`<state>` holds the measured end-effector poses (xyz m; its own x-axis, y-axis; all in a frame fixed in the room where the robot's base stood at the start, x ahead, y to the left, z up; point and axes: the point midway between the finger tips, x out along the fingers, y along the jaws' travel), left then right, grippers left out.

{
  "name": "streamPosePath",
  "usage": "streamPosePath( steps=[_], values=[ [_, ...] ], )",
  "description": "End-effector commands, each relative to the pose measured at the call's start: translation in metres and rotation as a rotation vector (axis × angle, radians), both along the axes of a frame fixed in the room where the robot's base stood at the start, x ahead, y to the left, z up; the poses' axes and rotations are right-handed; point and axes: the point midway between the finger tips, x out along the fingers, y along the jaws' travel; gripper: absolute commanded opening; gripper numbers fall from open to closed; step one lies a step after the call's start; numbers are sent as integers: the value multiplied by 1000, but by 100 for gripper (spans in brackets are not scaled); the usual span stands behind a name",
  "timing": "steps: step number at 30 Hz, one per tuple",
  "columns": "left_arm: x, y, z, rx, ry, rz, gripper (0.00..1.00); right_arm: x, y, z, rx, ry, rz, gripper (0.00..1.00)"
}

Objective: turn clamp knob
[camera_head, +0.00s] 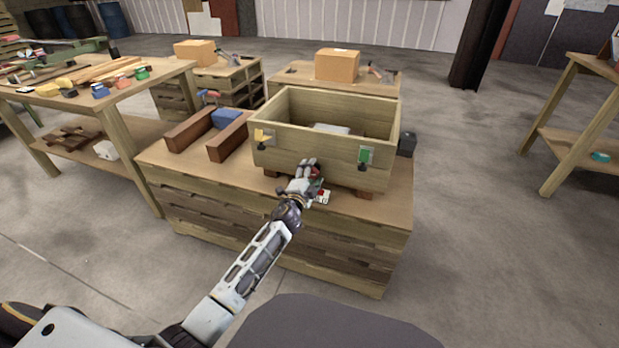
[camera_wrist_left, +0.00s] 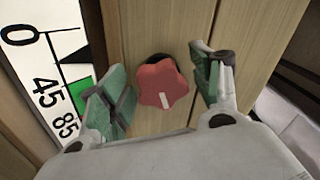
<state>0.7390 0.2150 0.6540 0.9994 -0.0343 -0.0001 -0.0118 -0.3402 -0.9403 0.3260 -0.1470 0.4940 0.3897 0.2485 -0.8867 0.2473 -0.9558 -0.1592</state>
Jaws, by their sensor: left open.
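The clamp knob (camera_wrist_left: 163,84) is red and lobed with a short white mark, and it sits on a wooden surface in the left wrist view. My left gripper (camera_wrist_left: 157,76) is open, with one green-padded finger on each side of the knob. Whether the pads touch it I cannot tell. A white dial label (camera_wrist_left: 38,75) with 0, 45, 85 and a green patch lies left of the knob. In the head view my left gripper (camera_head: 309,169) is at the front of a wooden crate (camera_head: 300,150); the knob cannot be made out clearly there.
The crate stands on a slatted workbench (camera_head: 192,165) and has a yellow latch (camera_head: 263,137) and a green latch (camera_head: 365,155). Brown rails with a blue block (camera_head: 227,117) stand to its left. A tool table (camera_head: 85,85) is further left.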

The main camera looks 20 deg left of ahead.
Motion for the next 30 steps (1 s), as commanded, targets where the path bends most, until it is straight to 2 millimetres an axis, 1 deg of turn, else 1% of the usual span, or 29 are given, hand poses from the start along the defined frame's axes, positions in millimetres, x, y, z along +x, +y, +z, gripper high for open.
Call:
streamPosePath(
  steps=[5, 11, 30],
  values=[
    [-4, 0, 0, 0, 0, 0, 64, -1, 0, -1, -1, 2, -1, 64],
    [-15, 1, -1, 0, 1, 1, 64, -1, -1, -1, -1, 3, -1, 64],
    [-70, 2, -1, 0, 2, -1, 64, -1, -1, -1, -1, 4, -2, 64]
  ],
)
